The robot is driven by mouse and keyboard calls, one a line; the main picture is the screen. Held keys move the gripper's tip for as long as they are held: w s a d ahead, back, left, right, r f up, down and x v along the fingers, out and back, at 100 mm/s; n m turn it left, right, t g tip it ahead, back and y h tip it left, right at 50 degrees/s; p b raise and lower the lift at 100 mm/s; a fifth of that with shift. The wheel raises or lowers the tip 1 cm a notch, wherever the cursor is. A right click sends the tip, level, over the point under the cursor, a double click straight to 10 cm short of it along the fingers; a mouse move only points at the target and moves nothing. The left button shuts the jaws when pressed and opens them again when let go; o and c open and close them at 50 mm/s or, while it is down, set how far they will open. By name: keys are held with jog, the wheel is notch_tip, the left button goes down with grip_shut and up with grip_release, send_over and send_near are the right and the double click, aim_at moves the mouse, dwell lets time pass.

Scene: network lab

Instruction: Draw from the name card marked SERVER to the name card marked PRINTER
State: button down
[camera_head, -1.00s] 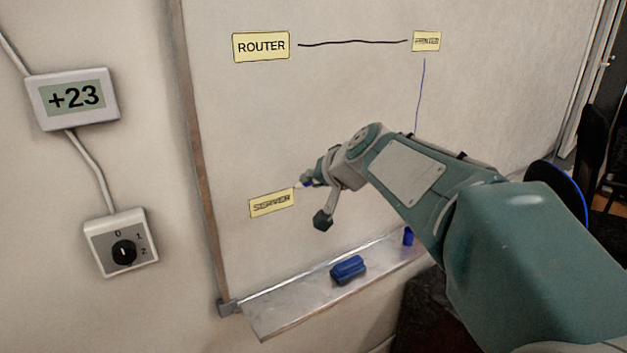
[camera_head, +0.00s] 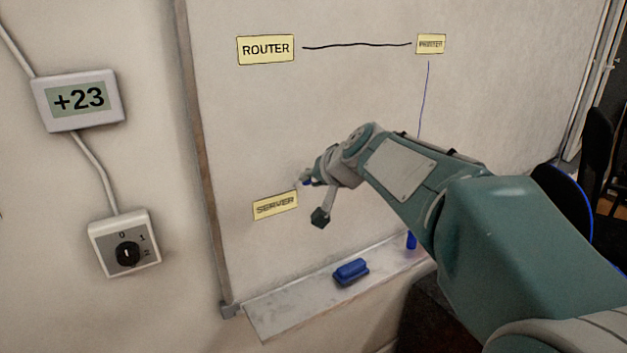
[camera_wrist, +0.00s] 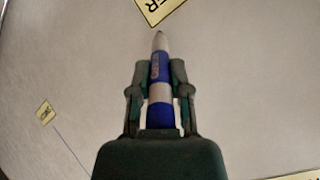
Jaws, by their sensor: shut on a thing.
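The yellow SERVER card (camera_head: 275,205) is low on the left of the whiteboard. The yellow PRINTER card (camera_head: 431,44) is at the upper right, its print small. My gripper (camera_head: 306,181) is just right of and above the SERVER card. In the wrist view my gripper (camera_wrist: 160,70) is shut on a blue and white marker (camera_wrist: 160,95), tip forward. The tip is close to a yellow card (camera_wrist: 158,8) whose visible letters end in "ER". I cannot tell whether it touches the board. No fresh stroke shows at the tip.
A black line joins the ROUTER card (camera_head: 266,49) to PRINTER. A blue line (camera_head: 424,95) drops from PRINTER behind my arm. The tray (camera_head: 280,318) holds a blue eraser (camera_head: 350,271) and a small blue object (camera_head: 411,240). The board between SERVER and ROUTER is clear.

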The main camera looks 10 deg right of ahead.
jog(key=shift+w, duration=0.15)
jog(key=w+d+r, duration=0.3)
jog(key=d+r, duration=0.5)
jog(key=d, duration=0.3)
jog(key=w+d+r, duration=0.4)
jog(key=d+r, duration=0.4)
jog(key=d, duration=0.3)
jog(key=shift+r, duration=0.3)
dwell(2.5)
jog(key=shift+s+a, duration=0.1)
dwell(0.4)
